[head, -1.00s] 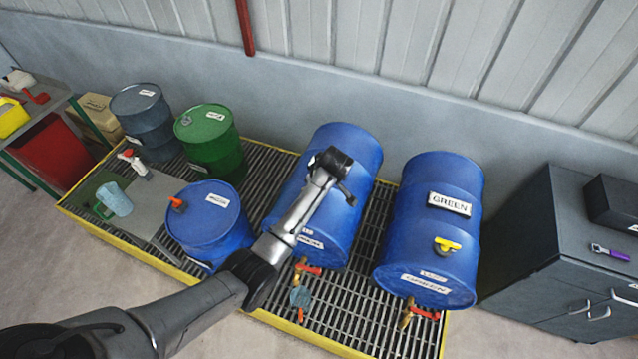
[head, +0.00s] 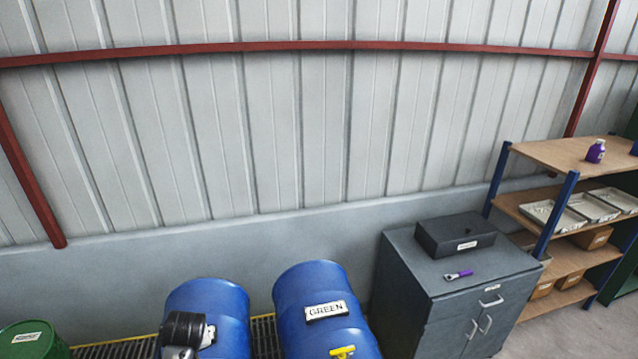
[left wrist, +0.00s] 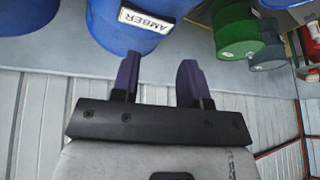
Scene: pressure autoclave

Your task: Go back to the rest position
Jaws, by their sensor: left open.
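In the left wrist view my left gripper (left wrist: 158,80) has its two dark purple fingers apart, with nothing between them. A blue drum labelled AMBER (left wrist: 110,28) is beyond and to the left of the fingertips there. In the head view part of my left arm shows at the bottom, in front of a blue drum (head: 222,298); the fingers do not show there. My right gripper is in neither view.
A green drum (head: 35,342) is at the lower left. A grey cabinet (head: 400,275) bears a black box (head: 440,238) and a purple-handled tool (head: 458,275). Wooden shelves (head: 560,155) stand at right.

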